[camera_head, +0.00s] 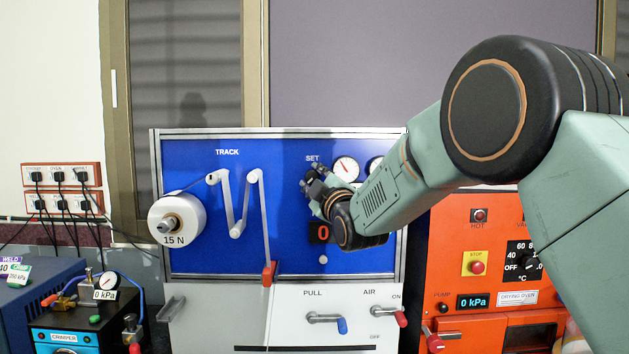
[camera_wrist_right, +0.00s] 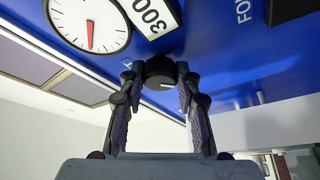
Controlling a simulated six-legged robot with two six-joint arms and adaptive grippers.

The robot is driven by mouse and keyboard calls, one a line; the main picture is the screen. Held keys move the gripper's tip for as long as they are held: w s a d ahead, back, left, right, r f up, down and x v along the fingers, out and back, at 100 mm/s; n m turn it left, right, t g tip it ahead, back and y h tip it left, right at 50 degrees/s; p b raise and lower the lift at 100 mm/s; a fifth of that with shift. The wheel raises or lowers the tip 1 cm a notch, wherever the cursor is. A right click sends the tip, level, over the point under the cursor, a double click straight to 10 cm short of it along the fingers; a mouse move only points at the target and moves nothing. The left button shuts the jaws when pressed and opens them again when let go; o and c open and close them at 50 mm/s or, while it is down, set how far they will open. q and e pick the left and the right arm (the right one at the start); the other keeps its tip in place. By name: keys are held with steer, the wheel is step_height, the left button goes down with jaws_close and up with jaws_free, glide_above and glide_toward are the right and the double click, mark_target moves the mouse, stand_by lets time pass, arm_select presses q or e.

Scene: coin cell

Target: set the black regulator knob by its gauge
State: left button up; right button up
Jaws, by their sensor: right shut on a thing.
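The black regulator knob (camera_wrist_right: 159,70) sits on the blue panel, with a light mark on its face, in the right wrist view. My right gripper (camera_head: 313,180) has its two fingers on either side of the knob and is shut on it. In the head view the gripper is under the SET label and hides most of the knob. The white round gauge (camera_head: 346,169) is just right of the gripper. It also shows in the right wrist view (camera_wrist_right: 88,22), with a red needle and a 300 label beside it. My left gripper is out of view.
The blue panel (camera_head: 290,215) also carries a 15 N roll (camera_head: 177,220), track rollers and a red 0 display (camera_head: 322,233). Below are the PULL lever (camera_head: 327,319) and AIR lever (camera_head: 388,315). An orange unit (camera_head: 449,230) stands right, a crimper (camera_head: 65,322) left.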

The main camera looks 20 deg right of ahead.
steer(key=o, duration=0.8)
steer(key=shift+f, duration=0.2)
steer(key=shift+c, duration=0.2)
steer(key=shift+o, duration=0.6)
steer(key=shift+s+a+r, duration=0.1)
steer(key=shift+s+r, duration=0.05)
steer(key=shift+r, duration=0.05)
steer(key=v, duration=1.2)
